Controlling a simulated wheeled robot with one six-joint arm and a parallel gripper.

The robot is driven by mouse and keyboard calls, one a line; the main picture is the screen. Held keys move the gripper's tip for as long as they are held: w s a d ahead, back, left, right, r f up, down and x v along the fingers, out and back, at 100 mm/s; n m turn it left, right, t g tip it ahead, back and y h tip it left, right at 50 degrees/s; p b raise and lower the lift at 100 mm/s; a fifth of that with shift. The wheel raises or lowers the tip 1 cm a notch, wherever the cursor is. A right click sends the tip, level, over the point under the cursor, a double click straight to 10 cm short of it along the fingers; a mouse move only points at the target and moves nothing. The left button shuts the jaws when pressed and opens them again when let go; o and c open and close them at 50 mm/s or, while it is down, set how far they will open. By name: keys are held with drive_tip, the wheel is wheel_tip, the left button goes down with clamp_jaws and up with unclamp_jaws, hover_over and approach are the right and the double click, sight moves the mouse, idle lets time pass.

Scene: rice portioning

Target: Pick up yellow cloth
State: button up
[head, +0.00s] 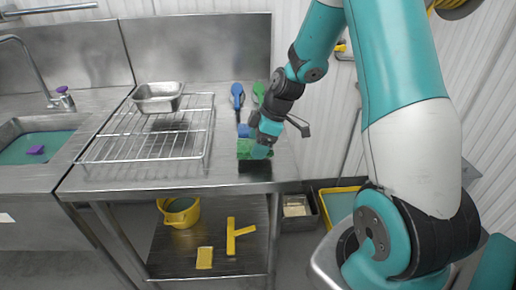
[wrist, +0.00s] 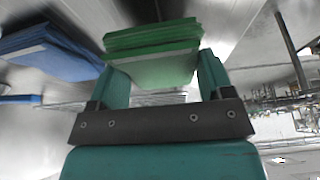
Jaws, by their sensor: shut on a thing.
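My gripper (head: 261,151) is at the right end of the steel table. It is shut on a stack of green cloths (wrist: 152,45), which sits between its two teal fingers in the wrist view. The green cloths (head: 244,149) also show in the head view, partly hidden by the gripper. A flat yellow piece (head: 204,258), which looks like the yellow cloth, lies on the lower shelf, well below and left of my gripper. No yellow cloth shows in the wrist view.
Blue cloths (wrist: 50,53) lie beside the green ones. A wire rack (head: 150,137) with a metal pan (head: 158,97) stands on the table. A yellow bucket (head: 180,213) and a yellow squeegee (head: 232,235) are on the lower shelf. Blue (head: 237,95) and green brushes are behind the gripper.

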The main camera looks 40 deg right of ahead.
drive_tip(key=shift+f, duration=1.15)
drive_tip(key=shift+f, duration=0.15)
drive_tip(key=o, duration=1)
